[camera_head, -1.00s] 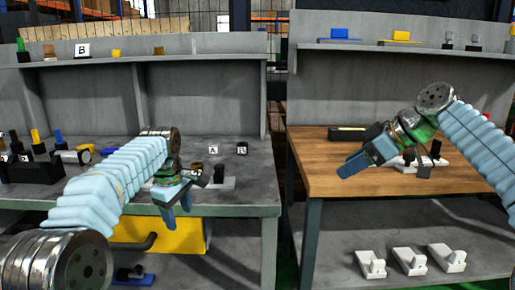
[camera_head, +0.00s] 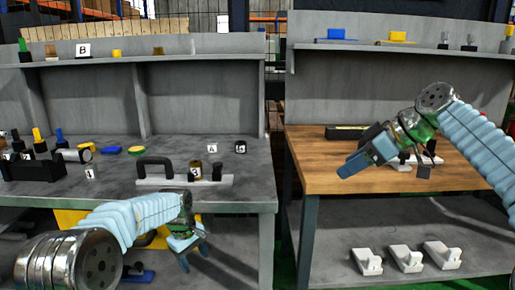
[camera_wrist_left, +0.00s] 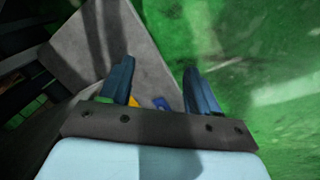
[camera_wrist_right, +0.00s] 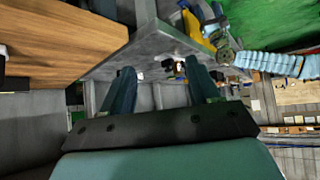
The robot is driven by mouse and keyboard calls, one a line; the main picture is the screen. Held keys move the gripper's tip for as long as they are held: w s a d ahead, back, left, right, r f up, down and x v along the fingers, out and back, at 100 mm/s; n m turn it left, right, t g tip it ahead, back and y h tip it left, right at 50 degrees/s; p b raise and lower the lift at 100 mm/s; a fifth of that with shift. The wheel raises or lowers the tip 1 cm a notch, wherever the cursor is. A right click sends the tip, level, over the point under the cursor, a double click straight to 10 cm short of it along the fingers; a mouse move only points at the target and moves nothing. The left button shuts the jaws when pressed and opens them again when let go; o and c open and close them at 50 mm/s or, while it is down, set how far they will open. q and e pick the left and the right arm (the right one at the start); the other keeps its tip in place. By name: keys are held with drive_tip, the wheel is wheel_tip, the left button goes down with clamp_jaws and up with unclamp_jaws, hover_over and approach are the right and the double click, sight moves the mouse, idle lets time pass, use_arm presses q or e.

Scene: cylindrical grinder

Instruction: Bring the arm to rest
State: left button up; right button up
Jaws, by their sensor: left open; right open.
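My left gripper (camera_head: 188,250) is in front of the left bench's front edge, below its top, pointing down. Its two blue fingers (camera_wrist_left: 158,88) are apart and nothing is between them in the left wrist view; green floor and a grey surface lie beyond. My right gripper (camera_head: 360,160) is in front of the wooden bench top (camera_head: 325,180) and points to the left. Its fingers (camera_wrist_right: 162,85) are apart and empty in the right wrist view. My right arm hides part of the wooden bench.
The grey left bench (camera_head: 250,190) holds a white plate with a black handle (camera_head: 153,165) and a small cylinder (camera_head: 196,168). Several white holders (camera_head: 405,258) stand on the right lower shelf. A yellow bin (camera_head: 72,216) is under the left bench. A gap separates the benches.

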drive_tip(key=shift+f, duration=0.1)
